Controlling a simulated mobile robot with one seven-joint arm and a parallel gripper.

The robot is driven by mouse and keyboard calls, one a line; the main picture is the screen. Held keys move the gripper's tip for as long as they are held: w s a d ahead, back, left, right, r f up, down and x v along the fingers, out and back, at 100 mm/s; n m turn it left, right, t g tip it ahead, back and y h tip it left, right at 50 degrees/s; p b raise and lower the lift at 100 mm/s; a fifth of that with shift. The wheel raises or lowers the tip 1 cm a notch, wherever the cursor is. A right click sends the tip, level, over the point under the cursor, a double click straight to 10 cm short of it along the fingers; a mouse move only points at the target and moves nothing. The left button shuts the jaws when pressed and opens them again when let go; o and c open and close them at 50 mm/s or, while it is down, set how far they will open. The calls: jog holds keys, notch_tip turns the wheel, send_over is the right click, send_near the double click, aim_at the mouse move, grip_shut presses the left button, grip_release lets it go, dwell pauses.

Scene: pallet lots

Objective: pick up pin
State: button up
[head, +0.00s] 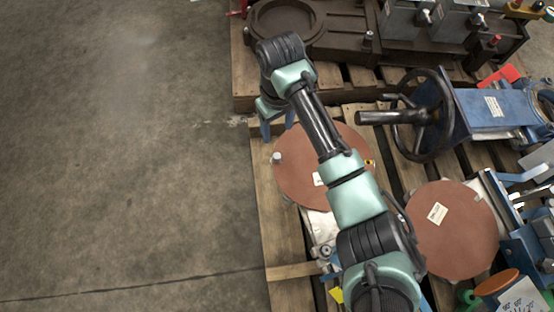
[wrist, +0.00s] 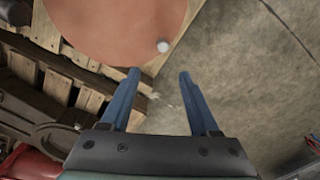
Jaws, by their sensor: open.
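A small pale pin (head: 276,157) stands near the left edge of a round reddish-brown disc (head: 300,178) on a wooden pallet. In the wrist view the pin (wrist: 163,46) shows as a small light knob near the disc's (wrist: 110,25) rim. It lies just beyond the fingertips, roughly in line with the gap between them. My gripper (wrist: 159,76) is open and empty, with two blue fingers apart. In the head view my gripper (head: 277,130) is partly hidden by my arm, at the disc's far edge. My arm hides part of the disc.
A second brown disc (head: 455,230) lies on the right. A blue valve with a black handwheel (head: 425,115) stands behind it. Dark metal castings (head: 285,22) fill the far pallet. Bare concrete floor (head: 120,150) is free on the left.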

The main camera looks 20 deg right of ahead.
jog(key=b, duration=0.5)
send_over(277, 156)
jog(key=f, duration=0.5)
jog(key=w+f, duration=0.1)
jog(key=f, duration=0.1)
jog(key=shift+d+f, duration=0.25)
jog(key=shift+f, duration=0.15)
jog(key=f+b, duration=0.2)
jog(key=s+f+b, duration=0.1)
jog(key=f+b, duration=0.1)
jog(key=shift+a+b, duration=0.15)
jog(key=shift+b, duration=0.15)
jog(key=shift+f+b, duration=0.45)
jog(key=shift+f, duration=0.1)
grip_shut()
